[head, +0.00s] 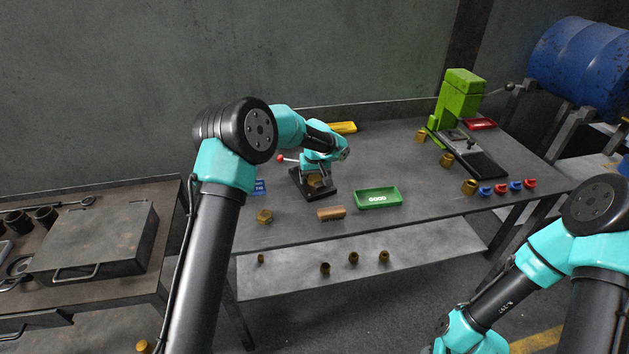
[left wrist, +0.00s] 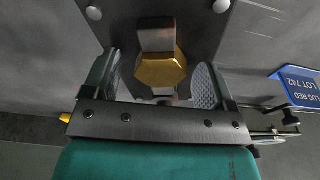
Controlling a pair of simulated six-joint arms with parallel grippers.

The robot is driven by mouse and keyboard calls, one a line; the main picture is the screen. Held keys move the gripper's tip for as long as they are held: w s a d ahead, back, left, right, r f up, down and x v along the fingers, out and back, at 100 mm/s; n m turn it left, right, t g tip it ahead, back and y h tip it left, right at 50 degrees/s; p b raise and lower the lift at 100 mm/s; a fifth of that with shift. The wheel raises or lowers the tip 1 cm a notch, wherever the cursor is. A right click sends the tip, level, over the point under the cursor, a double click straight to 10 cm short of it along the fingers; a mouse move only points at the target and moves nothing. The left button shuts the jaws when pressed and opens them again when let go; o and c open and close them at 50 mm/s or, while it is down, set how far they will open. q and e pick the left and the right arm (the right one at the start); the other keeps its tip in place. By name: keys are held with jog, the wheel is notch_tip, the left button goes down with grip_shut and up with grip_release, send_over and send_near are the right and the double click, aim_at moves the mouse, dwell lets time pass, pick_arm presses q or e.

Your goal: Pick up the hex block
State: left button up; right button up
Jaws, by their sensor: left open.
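A brass hex block (left wrist: 162,70) sits at a black fixture plate (left wrist: 205,25) and lies between the fingers of my left gripper (left wrist: 158,82) in the left wrist view. The fingers are open, with a gap on each side of the block. In the head view my left gripper (head: 318,172) is low over the fixture (head: 320,194), and the block (head: 315,181) shows only partly beneath it. Another brass hex piece (head: 264,216) lies on the table left of the fixture. My right gripper is out of frame; only its arm shows at lower right.
A blue label (left wrist: 298,87) lies beside the fixture. A red-knobbed lever (head: 281,158) stands at its left. A green press (head: 461,95) stands at the table's far right.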

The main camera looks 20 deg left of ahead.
aim_at(314, 176)
pick_arm(q)
jog(key=c, duration=1.1)
jog(key=shift+c, duration=0.2)
jog(key=shift+r, duration=0.1)
jog(key=shift+r, duration=1.7)
jog(key=s+d, duration=0.2)
jog(key=s, duration=0.5)
jog(key=s+d+r, duration=0.1)
jog(key=s+d, duration=0.1)
jog(key=s, duration=0.6)
jog(key=shift+s+d+r, duration=0.2)
jog(key=shift+r, duration=0.05)
